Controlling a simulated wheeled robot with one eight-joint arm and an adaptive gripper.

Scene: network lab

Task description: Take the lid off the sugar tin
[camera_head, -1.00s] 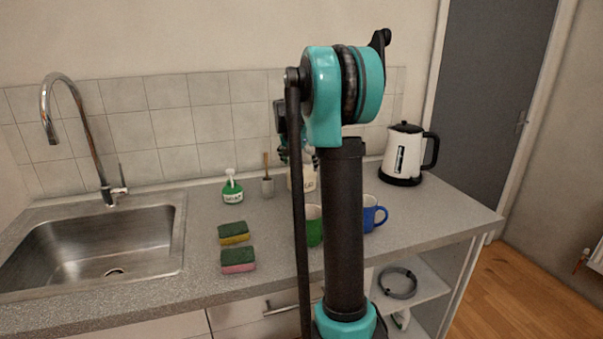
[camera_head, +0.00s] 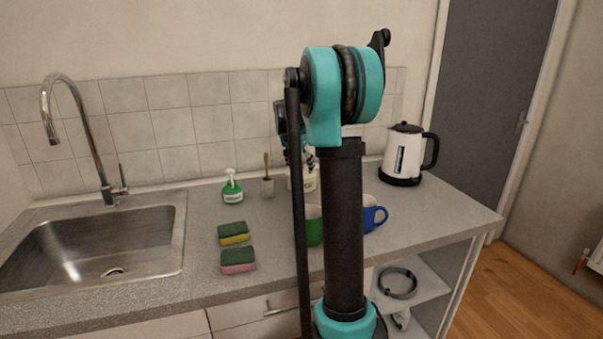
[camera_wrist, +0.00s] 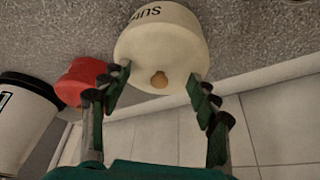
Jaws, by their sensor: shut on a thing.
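A cream tin with dark lettering (camera_wrist: 145,17) stands on the worktop at the back. Its lettering is partly cut off and hard to read. Its pale lid has a small tan knob (camera_wrist: 160,80). In the head view the tin (camera_head: 309,184) is partly hidden behind my arm. My gripper (camera_wrist: 159,83) is at the tin's top, with a finger on each side of the lid, shut on it. In the head view only part of the gripper shows, above the tin. I cannot tell whether the lid is apart from the tin.
A red object (camera_wrist: 80,82) is close beside the tin. A kettle (camera_head: 405,155) stands to the right. A blue mug (camera_head: 372,214) and green mug (camera_head: 314,228) are in front. The tiled wall is close behind.

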